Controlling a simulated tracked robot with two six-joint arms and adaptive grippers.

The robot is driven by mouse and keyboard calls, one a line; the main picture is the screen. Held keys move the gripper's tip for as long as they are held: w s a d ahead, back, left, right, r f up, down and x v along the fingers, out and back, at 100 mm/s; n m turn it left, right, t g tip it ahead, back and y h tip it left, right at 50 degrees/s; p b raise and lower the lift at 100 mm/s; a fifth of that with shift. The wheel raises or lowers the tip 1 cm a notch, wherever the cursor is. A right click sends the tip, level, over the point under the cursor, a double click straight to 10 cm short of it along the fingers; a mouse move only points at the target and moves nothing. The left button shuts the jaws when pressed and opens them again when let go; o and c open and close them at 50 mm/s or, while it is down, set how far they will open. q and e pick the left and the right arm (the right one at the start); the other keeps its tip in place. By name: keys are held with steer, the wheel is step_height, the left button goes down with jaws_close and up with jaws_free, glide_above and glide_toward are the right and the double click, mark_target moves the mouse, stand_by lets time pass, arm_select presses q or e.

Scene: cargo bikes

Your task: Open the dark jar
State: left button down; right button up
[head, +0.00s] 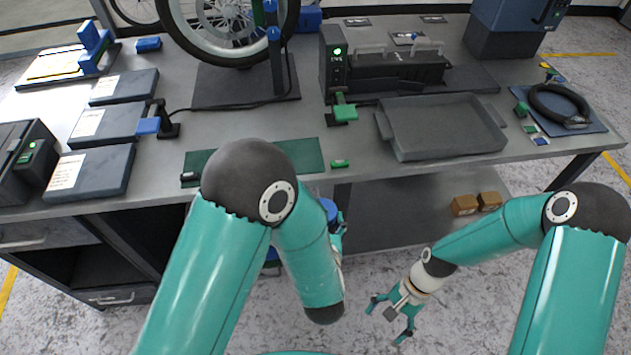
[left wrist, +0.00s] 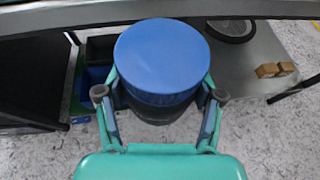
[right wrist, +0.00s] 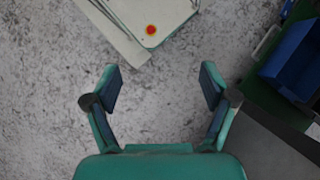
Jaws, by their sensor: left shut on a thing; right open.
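The dark jar (left wrist: 162,113) with its wide blue lid (left wrist: 162,58) fills the middle of the left wrist view. The lid is on the jar. My left gripper (left wrist: 158,92) is shut around the jar, one finger on each side, below the lid. In the head view the blue lid (head: 328,208) shows only in part behind my left arm, just off the table's front edge; the jar's body is hidden there. My right gripper (head: 386,320) is open and empty, lower and to the right of the jar, over the floor. The right wrist view shows its spread fingers (right wrist: 160,86) with nothing between them.
The workbench (head: 250,115) carries a grey tray (head: 440,150), a bike wheel (head: 228,30), several dark flat boxes and a green mat (head: 305,153). Small brown boxes (head: 465,205) lie on the lower shelf. A blue bin (right wrist: 295,58) shows at right in the right wrist view.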

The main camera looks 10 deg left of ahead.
steer(key=w+a+r+t+h, duration=0.1)
steer(key=w+a+r+h, duration=0.15)
steer(key=w+r, duration=0.6)
steer(key=w+a+r+h, duration=0.2)
steer(key=w+a+r, duration=0.2)
steer(key=w+r, duration=0.45)
steer(key=a+r+t, duration=0.1)
steer(key=a+r, duration=0.3)
steer(key=a+r+n+t, duration=0.1)
steer(key=a+r, duration=0.2)
steer(key=r, duration=0.1)
steer(key=a+r+t+y, duration=0.1)
steer(key=a+r, duration=0.3)
steer(key=shift+s+a+n, duration=0.25)
steer(key=shift+a+n, duration=0.05)
steer(key=shift+n, duration=0.1)
steer(key=shift+s+a, duration=0.2)
steer(key=shift+a, duration=0.05)
steer(key=shift+a+f, duration=0.1)
steer(key=shift+f, duration=3.85)
steer(key=shift+o, duration=0.3)
